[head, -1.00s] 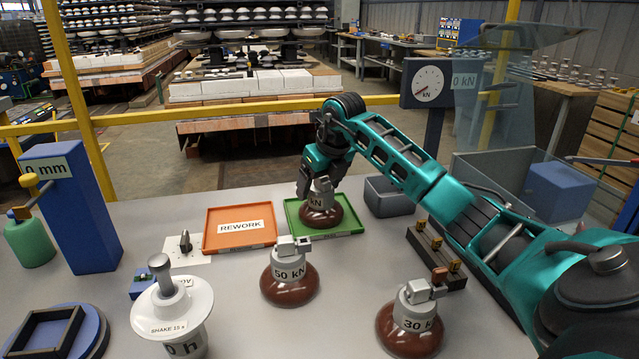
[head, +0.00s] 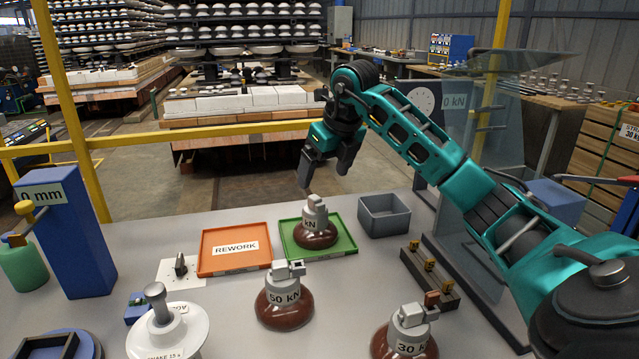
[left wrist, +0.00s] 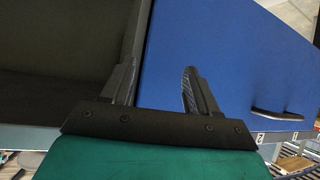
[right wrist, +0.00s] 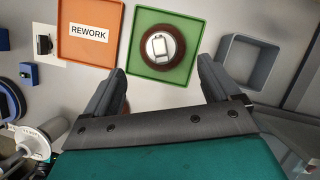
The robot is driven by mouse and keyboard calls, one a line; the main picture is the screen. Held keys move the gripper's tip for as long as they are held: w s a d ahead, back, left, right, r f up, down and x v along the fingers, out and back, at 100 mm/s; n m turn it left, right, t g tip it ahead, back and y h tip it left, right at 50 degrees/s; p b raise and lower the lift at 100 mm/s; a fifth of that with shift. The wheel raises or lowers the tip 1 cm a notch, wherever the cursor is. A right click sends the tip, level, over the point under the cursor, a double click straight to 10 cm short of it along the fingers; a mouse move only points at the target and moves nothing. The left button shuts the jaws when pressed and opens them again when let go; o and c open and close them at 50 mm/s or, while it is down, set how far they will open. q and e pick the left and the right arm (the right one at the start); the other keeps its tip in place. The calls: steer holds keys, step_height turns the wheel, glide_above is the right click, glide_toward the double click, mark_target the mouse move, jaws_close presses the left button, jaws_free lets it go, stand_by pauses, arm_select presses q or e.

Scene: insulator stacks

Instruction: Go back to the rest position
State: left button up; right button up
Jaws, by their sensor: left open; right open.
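My right gripper (head: 326,176) is open and empty, raised above the far side of the table. It also shows open in the right wrist view (right wrist: 162,85). Below it, a brown insulator with a grey cap (head: 316,228) stands upright in the green tray (head: 348,247), apart from the fingers. That insulator also shows from above in the right wrist view (right wrist: 158,46).
The orange REWORK tray (head: 232,268) lies left of the green tray, and a grey bin (head: 385,222) to its right. The 50 kN insulator (head: 284,305) and 30 kN insulator (head: 405,340) stand nearer. A blue post (head: 68,240) rises at left. A yellow rail (head: 200,133) crosses behind.

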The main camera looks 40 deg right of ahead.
steer(key=shift+s+r, duration=0.25)
steer(key=shift+r, duration=0.35)
